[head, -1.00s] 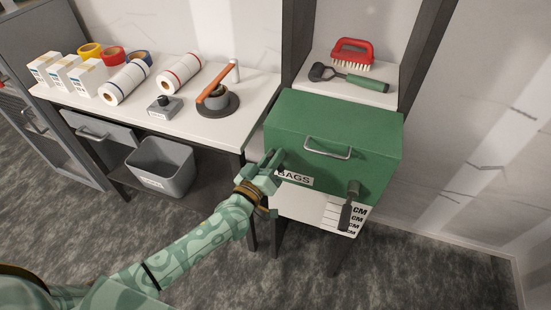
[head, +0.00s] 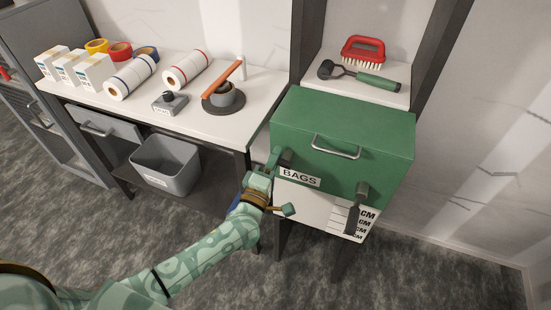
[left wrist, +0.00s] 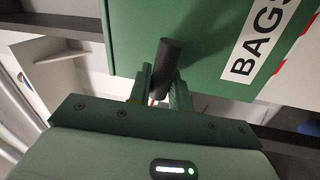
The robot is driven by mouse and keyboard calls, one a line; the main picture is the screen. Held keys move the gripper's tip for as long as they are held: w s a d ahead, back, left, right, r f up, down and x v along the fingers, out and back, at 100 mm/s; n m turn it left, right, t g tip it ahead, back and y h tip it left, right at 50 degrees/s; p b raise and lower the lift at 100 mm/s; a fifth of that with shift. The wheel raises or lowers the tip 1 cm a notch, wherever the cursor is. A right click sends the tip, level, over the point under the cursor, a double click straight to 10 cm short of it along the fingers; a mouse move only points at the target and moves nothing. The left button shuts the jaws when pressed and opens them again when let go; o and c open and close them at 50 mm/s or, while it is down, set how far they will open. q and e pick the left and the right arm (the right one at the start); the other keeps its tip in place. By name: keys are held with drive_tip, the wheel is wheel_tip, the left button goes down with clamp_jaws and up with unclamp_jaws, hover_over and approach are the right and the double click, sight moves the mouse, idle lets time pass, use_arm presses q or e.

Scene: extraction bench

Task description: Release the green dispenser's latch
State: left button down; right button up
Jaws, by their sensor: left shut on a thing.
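The green dispenser (head: 345,135) is a box with a metal handle on its front and a "BAGS" label (head: 299,177). A dark latch lever (left wrist: 167,62) is at its left front, and its dark upper end (head: 285,157) shows in the head view. My left gripper (head: 274,160) is at that left front edge. In the left wrist view its two green fingers (left wrist: 160,88) are shut on the dark lever, one on each side. A second dark latch lever (head: 355,210) hangs down at the right front. My right gripper is not in view.
A white panel with "CM" marks (head: 340,214) is under the dispenser. A red brush (head: 364,51) and a green-handled tool (head: 375,82) lie on the shelf behind. The bench (head: 215,130) at left holds rolls, boxes and an orange-handled device (head: 222,96). A grey bin (head: 166,165) stands below.

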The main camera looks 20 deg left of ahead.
use_arm(q)
drive_tip(key=shift+f+n, duration=0.25)
drive_tip(key=shift+n, duration=0.55)
drive_tip(key=c, duration=1.3)
unclamp_jaws()
drive_tip(key=shift+c, duration=0.2)
drive_tip(key=shift+s, duration=0.1)
drive_tip(key=s+f, duration=0.3)
drive_tip(key=s, duration=1.2)
drive_tip(key=shift+s+a, duration=0.25)
drive_tip(key=shift+s, duration=0.15)
drive_tip(key=shift+f, duration=0.1)
